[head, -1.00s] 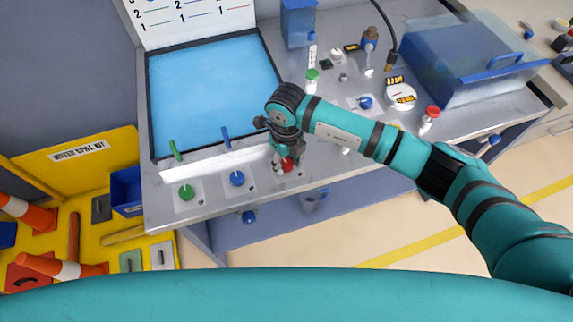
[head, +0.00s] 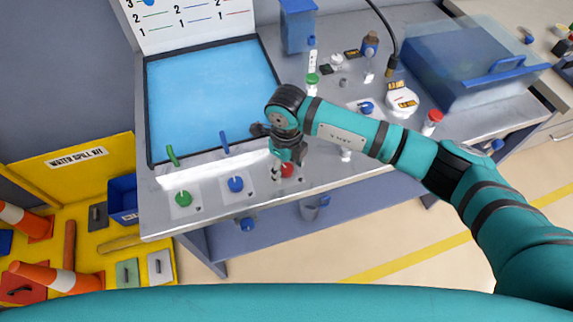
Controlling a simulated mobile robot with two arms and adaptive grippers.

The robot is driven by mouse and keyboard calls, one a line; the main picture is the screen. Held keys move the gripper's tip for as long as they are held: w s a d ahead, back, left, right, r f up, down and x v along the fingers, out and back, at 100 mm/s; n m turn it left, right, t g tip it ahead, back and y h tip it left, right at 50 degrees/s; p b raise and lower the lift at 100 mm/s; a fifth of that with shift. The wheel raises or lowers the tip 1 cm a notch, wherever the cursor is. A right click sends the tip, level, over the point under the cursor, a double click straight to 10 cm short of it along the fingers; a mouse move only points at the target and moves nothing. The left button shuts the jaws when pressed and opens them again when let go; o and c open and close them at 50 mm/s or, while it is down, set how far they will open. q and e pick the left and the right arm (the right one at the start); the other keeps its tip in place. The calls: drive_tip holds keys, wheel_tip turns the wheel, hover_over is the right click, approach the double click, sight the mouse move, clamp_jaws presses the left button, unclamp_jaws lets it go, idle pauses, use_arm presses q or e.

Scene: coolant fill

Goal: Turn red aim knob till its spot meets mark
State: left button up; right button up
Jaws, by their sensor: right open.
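The red aim knob (head: 287,170) sits on the bench's front strip, right of the blue knob (head: 236,184) and the green knob (head: 183,198). My right gripper (head: 278,172) is open and points down at the red knob, with its fingers at the knob's left side. I cannot tell whether they touch it. The wrist above hides part of the knob's surroundings, and its spot and mark cannot be made out. A green pointer (head: 172,155) and a blue pointer (head: 224,142) stand at the front of the blue screen (head: 212,95). My left gripper is not in view.
A clear-lidded blue box (head: 475,65) is at back right. The yellow spill kit (head: 85,160) stands left of the bench.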

sight(286, 168)
wheel_tip(286, 168, up, 12)
idle(0.5)
idle(0.3)
